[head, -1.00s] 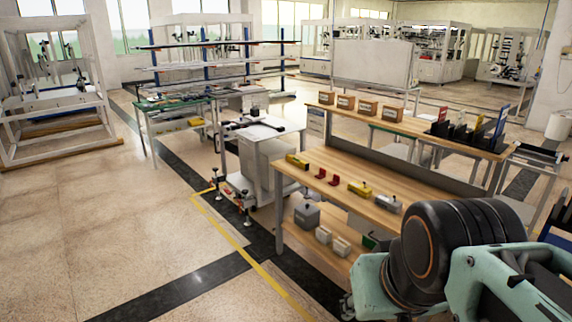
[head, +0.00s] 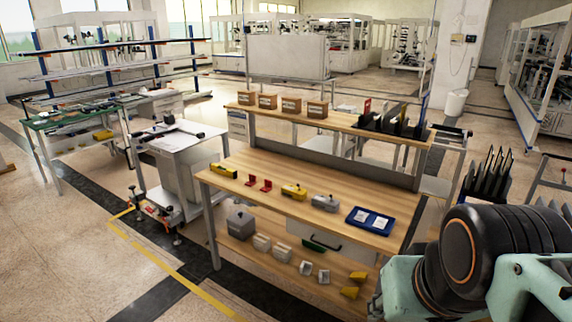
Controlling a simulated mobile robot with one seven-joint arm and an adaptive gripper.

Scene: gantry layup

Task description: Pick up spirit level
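A wooden workbench (head: 262,180) stands in the middle of the head view. A small yellow bar (head: 223,170) lies at the left end of its top and looks like the spirit level, though it is too small to be sure. A yellow block with a dark knob (head: 294,191) sits further right on the same top. My gripper is out of view. Only black and pale green links of my arm show at the lower right, in front of the bench's right end.
Two red pieces (head: 259,184), a grey block (head: 325,203) and a blue tray (head: 370,220) share the benchtop. Cardboard boxes (head: 268,101) line the raised shelf. A white cart (head: 172,150) stands left of the bench. Open floor (head: 80,255) lies at the front left.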

